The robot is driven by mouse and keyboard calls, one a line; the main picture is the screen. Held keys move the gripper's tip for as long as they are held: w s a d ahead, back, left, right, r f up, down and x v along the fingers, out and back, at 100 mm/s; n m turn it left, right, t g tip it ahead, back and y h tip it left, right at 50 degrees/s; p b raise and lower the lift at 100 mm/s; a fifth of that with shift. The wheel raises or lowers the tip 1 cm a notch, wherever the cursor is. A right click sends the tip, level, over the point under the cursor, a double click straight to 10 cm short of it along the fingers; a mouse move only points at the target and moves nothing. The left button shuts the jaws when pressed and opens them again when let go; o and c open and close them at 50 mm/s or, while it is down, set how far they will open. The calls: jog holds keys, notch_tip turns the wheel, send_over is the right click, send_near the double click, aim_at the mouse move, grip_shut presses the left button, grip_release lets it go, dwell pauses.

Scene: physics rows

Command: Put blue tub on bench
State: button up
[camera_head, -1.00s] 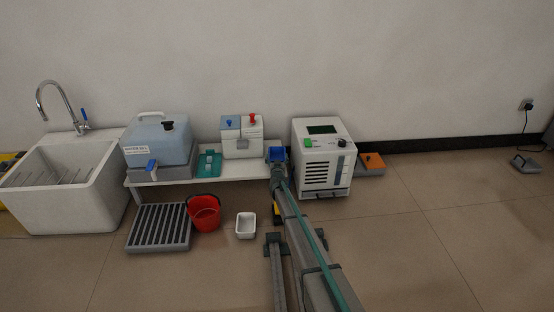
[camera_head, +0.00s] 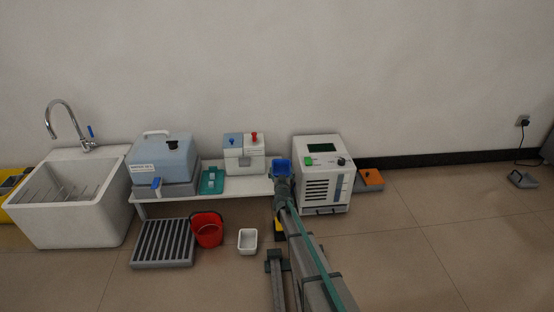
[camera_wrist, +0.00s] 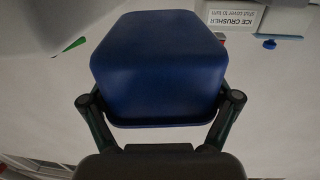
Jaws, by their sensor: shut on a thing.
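The blue tub (camera_head: 282,166) is at the end of my arm, over the right end of the white bench (camera_head: 245,187). In the wrist view the blue tub (camera_wrist: 158,68) fills the middle, held between the two fingers of my gripper (camera_wrist: 160,108). My gripper (camera_head: 282,179) is shut on the tub. The white bench top also shows in the wrist view (camera_wrist: 275,110), below and around the tub. Whether the tub's base touches the bench cannot be told.
A white machine (camera_head: 322,175) stands close right of the tub. On the bench are a white box with blue and red knobs (camera_head: 244,153), a teal tray (camera_head: 212,181) and a blue-grey water container (camera_head: 163,160). A red bucket (camera_head: 207,230) and white bin (camera_head: 247,241) stand on the floor in front.

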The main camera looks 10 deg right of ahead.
jog(key=shift+s+r, duration=0.35)
jog(key=shift+s, duration=0.45)
jog(key=shift+s+a+f, duration=0.1)
jog(key=shift+s+a, duration=0.15)
jog(key=shift+s, duration=0.2)
jog(key=s+r+n+y, duration=0.1)
jog(key=s+r, duration=1)
jog(key=s, duration=0.3)
jog(key=s+r+y, duration=0.1)
jog(key=s+r, duration=0.9)
jog(key=s, duration=0.5)
notch_tip(320, 180, up, 32)
jog(key=p, duration=3.2)
jog(key=shift+m+h, duration=0.4)
jog(key=shift+h, duration=0.4)
jog(key=w+f+b, duration=1)
jog(key=f, duration=0.7)
jog(key=w+f+b, duration=1)
jog(key=f+b, duration=0.1)
jog(key=f, duration=0.7)
jog(key=w+f+b, duration=1)
jog(key=f, duration=0.8)
jog(key=shift+f+b, duration=0.15)
jog(key=shift+b, duration=0.25)
jog(key=shift+d+r, duration=0.25)
